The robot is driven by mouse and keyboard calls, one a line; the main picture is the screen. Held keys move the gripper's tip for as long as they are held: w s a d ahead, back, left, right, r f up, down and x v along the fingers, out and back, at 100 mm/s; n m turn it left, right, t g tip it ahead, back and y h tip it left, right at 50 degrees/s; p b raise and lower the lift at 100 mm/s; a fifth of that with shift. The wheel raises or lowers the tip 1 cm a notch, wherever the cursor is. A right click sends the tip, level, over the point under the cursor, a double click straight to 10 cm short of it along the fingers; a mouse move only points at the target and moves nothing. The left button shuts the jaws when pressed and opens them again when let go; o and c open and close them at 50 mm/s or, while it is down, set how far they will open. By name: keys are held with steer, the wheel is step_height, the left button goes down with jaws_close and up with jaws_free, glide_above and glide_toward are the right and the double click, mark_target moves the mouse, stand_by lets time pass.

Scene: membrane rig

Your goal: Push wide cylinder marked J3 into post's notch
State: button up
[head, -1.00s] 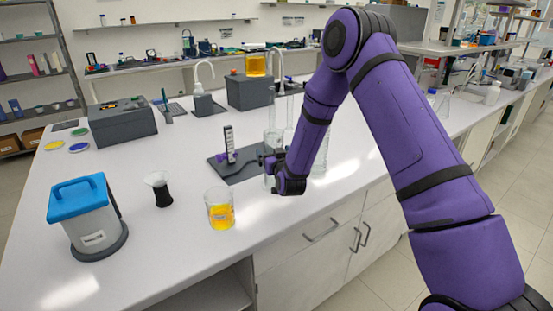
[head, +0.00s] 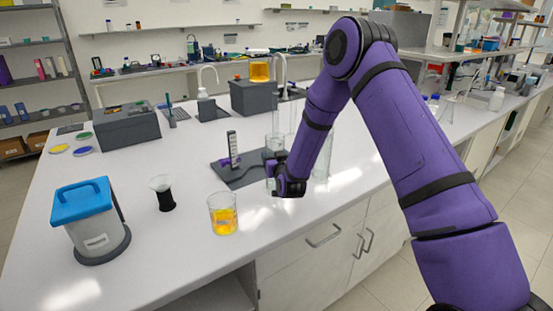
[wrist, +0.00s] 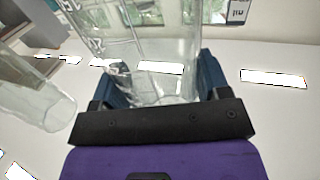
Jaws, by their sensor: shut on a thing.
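My gripper (head: 277,170) is at the front right part of the bench, beside the dark base plate. It is shut on a clear glass cylinder (wrist: 150,50), which stands between the blue fingers in the wrist view and has white marks on its wall. I cannot read J3 on it. In the head view the cylinder (head: 270,178) is partly hidden by my gripper. The post (head: 232,148) stands upright on the dark base plate (head: 245,182), left of my gripper, with a purple part low on it. The notch is too small to make out.
Another clear glass vessel (wrist: 35,100) is at the left of the wrist view. More clear glassware (head: 322,155) stands behind my arm. A beaker of yellow liquid (head: 223,215) is at the front, left of my gripper. A blue-lidded container (head: 90,225) is farther left.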

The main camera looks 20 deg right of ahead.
steer(key=shift+w+a, duration=0.25)
steer(key=shift+w, duration=0.5)
steer(key=shift+w+a, duration=0.25)
steer(key=shift+w, duration=0.55)
steer(key=shift+w+a, duration=0.25)
steer(key=shift+w, duration=0.6)
steer(key=shift+w+a, duration=0.3)
steer(key=shift+w, duration=0.6)
steer(key=shift+w+a, duration=0.3)
steer(key=shift+w, duration=0.65)
steer(key=shift+w+a, duration=0.3)
steer(key=shift+w, duration=0.6)
steer(key=shift+w+a, duration=0.2)
steer(key=shift+w, duration=0.35)
steer(key=o, duration=1.2)
